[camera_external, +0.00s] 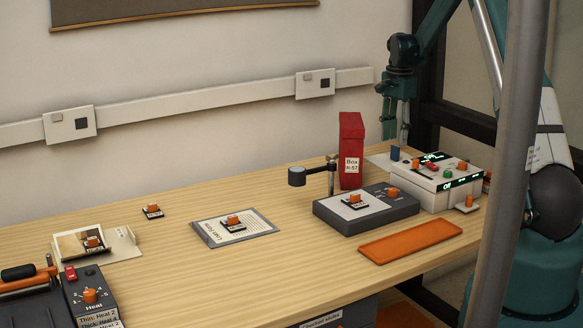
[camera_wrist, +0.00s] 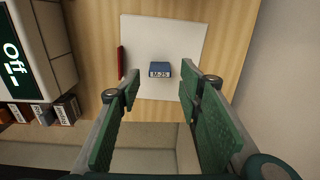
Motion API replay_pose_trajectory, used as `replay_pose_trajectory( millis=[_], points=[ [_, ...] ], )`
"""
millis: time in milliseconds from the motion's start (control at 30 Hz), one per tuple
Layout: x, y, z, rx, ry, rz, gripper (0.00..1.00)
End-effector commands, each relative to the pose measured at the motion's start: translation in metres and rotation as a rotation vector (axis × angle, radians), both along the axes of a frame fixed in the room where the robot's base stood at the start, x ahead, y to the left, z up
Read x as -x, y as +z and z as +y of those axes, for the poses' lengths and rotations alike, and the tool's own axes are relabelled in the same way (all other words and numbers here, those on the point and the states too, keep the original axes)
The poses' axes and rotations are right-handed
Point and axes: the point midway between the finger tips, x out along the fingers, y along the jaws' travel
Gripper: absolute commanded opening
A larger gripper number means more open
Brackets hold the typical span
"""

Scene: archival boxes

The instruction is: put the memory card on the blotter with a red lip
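A small blue block labelled M-25 (camera_wrist: 160,69), which I take for the memory card, stands on a pale blotter (camera_wrist: 183,35) in the wrist view. A red lip (camera_wrist: 121,62) runs along the blotter's left edge there. In the external view the blue block (camera_external: 395,153) stands on the pale blotter (camera_external: 377,160) behind the white device, and the lip cannot be made out. My gripper (camera_external: 397,138) points down just above the block. In the wrist view its green fingers (camera_wrist: 162,88) are apart, with the block beyond the gap and nothing held.
A tall red box (camera_external: 351,150) stands left of the blotter. A white device with lit displays (camera_external: 440,180) is in front. A grey device (camera_external: 366,210), an orange mat (camera_external: 410,242) and a clipboard (camera_external: 235,228) lie further off. The table's middle is mostly clear.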

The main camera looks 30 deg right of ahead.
Motion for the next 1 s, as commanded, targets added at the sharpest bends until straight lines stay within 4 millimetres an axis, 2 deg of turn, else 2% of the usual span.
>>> replay_pose_trajectory(
  millis=[33,200,400,600,1000],
  points=[
    [0.0,0.01,0.0,0.0,0.0,0.0,0.36],
    [0.0,0.036,0.0,0.0,0.0,0.0,0.36],
    [0.0,0.056,0.0,0.0,0.0,0.0,0.36],
    [0.0,0.063,0.0,0.0,0.0,0.0,0.36],
    [0.0,0.063,0.0,0.0,0.0,0.0,0.36]
  ],
)
